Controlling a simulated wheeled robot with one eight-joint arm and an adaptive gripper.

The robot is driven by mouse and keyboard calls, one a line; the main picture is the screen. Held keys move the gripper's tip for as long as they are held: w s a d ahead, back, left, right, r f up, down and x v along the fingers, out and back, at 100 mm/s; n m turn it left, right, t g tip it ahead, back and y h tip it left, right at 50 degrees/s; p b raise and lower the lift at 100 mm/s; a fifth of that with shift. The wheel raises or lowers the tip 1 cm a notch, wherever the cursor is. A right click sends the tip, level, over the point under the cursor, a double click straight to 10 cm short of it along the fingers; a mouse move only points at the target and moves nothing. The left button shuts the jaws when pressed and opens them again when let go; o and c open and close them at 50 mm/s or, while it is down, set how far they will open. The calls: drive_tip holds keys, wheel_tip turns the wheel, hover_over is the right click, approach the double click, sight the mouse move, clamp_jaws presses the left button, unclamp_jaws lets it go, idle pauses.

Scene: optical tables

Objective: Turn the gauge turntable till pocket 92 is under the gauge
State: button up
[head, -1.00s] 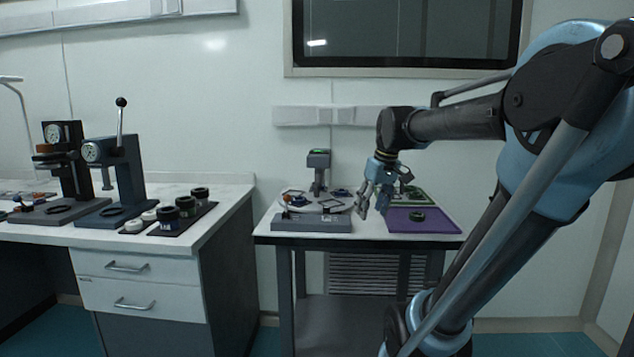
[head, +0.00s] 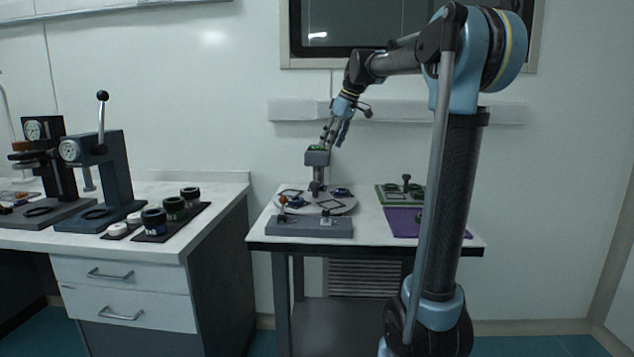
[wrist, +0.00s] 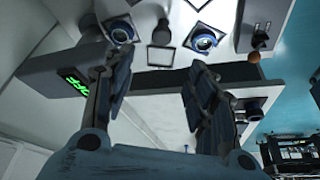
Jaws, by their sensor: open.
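The gauge turntable (head: 345,205) is a pale round disk on the small right-hand table. It carries square frames and dark-and-blue rings (wrist: 205,40). The gauge (head: 317,158) stands at the disk, a dark post with a block head. Its green display (wrist: 75,82) shows in the wrist view, its reading not legible. My gripper (head: 334,138) is open and empty, raised just above the gauge head in the head view. In the wrist view its two fingers (wrist: 155,68) are spread apart. I cannot read any pocket number.
A grey control box (head: 310,227) with an orange-knobbed lever (head: 283,200) stands before the disk. A purple mat (head: 401,222) and a green tray (head: 385,192) lie to the right. The left bench (head: 225,182) holds presses and several dark rings. A wall rail (head: 420,111) runs behind.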

sight(317, 182)
drive_tip(key=x, duration=1.6)
drive_tip(key=shift+s+a+f, duration=0.1)
drive_tip(key=shift+f, duration=0.05)
drive_tip(key=shift+c, duration=0.5)
drive_tip(key=c, duration=0.9)
clamp_jaws()
